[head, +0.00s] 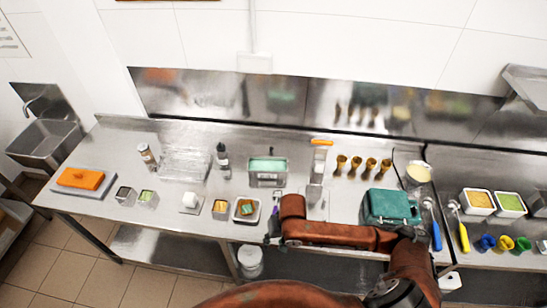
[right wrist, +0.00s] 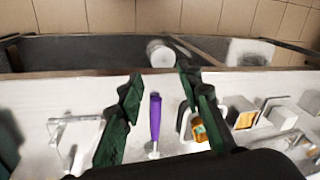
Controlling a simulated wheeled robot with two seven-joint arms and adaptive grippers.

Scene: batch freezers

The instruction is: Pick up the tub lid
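My right gripper (right wrist: 160,82) is open, with its two dark green fingers spread above the worktop. A purple-handled tool (right wrist: 155,122) lies below and between the fingers, apart from them. A clear, flat, square piece (right wrist: 72,128) lies left of the left finger. I cannot tell for certain which thing is the tub lid. My left gripper is not in view.
A metal container with a teal top (head: 267,165) stands behind the gripper. Small containers (head: 220,209) sit to the left. A white bucket (head: 250,262) is below the worktop. Spatulas (head: 437,235) lie at the right.

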